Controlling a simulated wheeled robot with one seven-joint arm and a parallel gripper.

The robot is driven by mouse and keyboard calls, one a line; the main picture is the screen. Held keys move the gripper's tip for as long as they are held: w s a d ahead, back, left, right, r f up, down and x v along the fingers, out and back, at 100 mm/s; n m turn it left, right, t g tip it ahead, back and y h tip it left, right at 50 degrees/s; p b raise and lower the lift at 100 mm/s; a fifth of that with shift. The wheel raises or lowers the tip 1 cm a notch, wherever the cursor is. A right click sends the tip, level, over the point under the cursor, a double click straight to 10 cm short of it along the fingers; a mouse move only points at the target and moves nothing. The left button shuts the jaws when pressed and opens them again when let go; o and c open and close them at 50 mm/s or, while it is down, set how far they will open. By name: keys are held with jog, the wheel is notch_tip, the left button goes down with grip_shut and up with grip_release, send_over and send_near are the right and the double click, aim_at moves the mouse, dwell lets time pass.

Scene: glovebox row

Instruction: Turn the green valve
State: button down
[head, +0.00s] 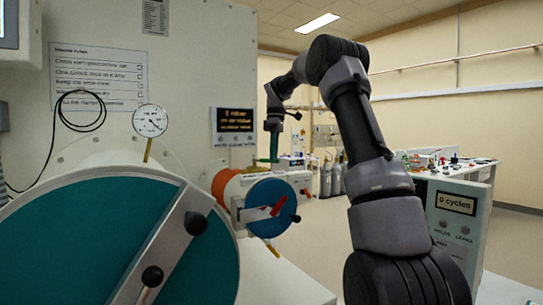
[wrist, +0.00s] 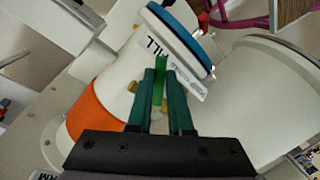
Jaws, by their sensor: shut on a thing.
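The green valve (wrist: 159,80) shows in the wrist view as a narrow green handle on the white cylinder with the orange band. My gripper (wrist: 161,88) has its two teal fingers shut on the handle, one on each side. Brass-coloured parts show beside and below the fingers. In the head view my gripper (head: 274,159) reaches down from above to the top of the small cylinder. There the valve is too small and covered to make out apart from the teal fingers.
The small cylinder has an orange band (head: 228,186) and a blue door (head: 268,204) with a red handle. A large teal door (head: 95,240) fills the lower left. A dial gauge (head: 150,121) stands above it. A cycle counter box (head: 457,225) is at right.

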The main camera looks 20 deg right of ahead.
jog(key=shift+w+d+n+h, duration=0.1)
jog(key=shift+w+n+h, duration=0.2)
jog(key=shift+w+n, duration=1.05)
jog(key=shift+w+d+n+h, duration=0.25)
jog(key=shift+w+n, duration=0.35)
jog(key=shift+n, duration=1.3)
jog(key=shift+w+n+h, duration=0.35)
jog(key=shift+w+n, duration=0.65)
jog(key=shift+n, duration=0.65)
jog(key=shift+r, duration=0.1)
jog(key=c, duration=0.8)
grip_release()
jog(key=shift+c, duration=0.2)
